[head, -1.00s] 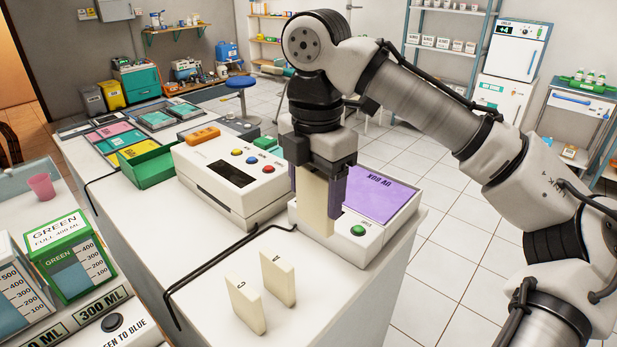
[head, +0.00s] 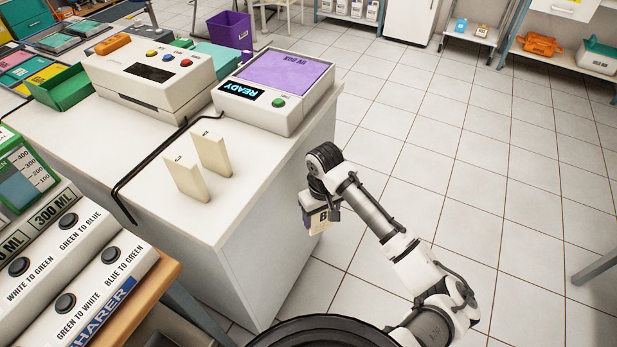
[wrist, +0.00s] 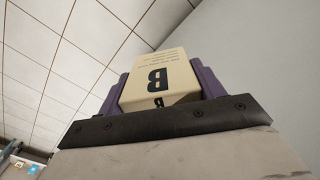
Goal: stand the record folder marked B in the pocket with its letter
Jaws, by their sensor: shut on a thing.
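My gripper (head: 320,217) is shut on the cream record folder marked B (head: 320,225). It is off the right side of the white counter, over the tiled floor. In the wrist view the folder (wrist: 158,78) sits between the purple fingers with its black B facing the camera. Two other cream folders stand upright on the counter: one marked C (head: 186,178) and one behind it (head: 213,152), whose letter is too small to read surely. I cannot make out a lettered pocket in these views.
A UV box (head: 280,85) with a READY display stands at the counter's back right. A white machine with coloured buttons (head: 150,75) stands beside it. A black rail (head: 150,160) crosses the counter. A bench with labelled buttons (head: 80,270) is at lower left. Floor at right is clear.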

